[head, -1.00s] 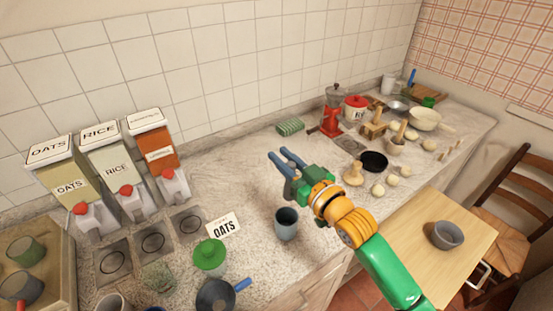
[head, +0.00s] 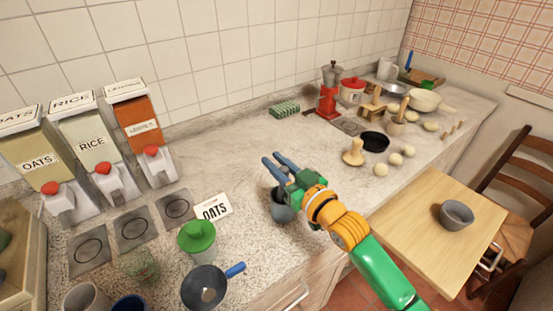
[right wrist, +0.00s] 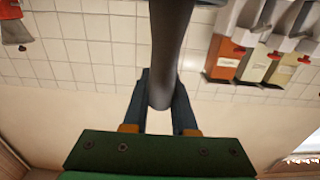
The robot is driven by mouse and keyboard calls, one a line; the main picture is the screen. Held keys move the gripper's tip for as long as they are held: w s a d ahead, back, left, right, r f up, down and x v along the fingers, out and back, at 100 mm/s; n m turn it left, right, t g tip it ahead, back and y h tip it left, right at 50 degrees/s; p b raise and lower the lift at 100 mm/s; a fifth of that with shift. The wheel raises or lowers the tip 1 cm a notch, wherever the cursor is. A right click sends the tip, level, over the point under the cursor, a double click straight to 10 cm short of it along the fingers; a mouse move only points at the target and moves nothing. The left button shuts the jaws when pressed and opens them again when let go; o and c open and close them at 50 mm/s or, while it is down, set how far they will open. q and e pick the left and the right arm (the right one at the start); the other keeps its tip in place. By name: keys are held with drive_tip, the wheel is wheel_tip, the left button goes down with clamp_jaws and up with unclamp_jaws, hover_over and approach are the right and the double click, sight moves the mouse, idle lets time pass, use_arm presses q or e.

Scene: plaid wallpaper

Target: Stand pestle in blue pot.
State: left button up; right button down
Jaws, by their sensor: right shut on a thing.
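My right gripper (head: 273,160) is shut on a smooth dark grey rod with a rounded end, which I take to be the pestle (right wrist: 170,40). In the right wrist view one end shows between the fingers and the rest runs out of the top of the picture. My left gripper is not in view.
An OATS card (head: 213,207), a green-lidded jar (head: 197,240) and a blue-handled pan (head: 206,287) are left of the pot. Dispensers (head: 150,135) line the wall. A wooden stamp-like tool (head: 353,153) and a black bowl (head: 374,142) stand to the right.

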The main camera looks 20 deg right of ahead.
drive_tip(key=shift+f, duration=0.6)
drive_tip(key=c, duration=0.6)
unclamp_jaws()
drive_tip(key=shift+c, duration=0.2)
drive_tip(key=b+v, duration=0.1)
drive_tip(key=v, duration=0.6)
drive_tip(key=shift+b, duration=0.35)
drive_tip(key=shift+r, duration=0.1)
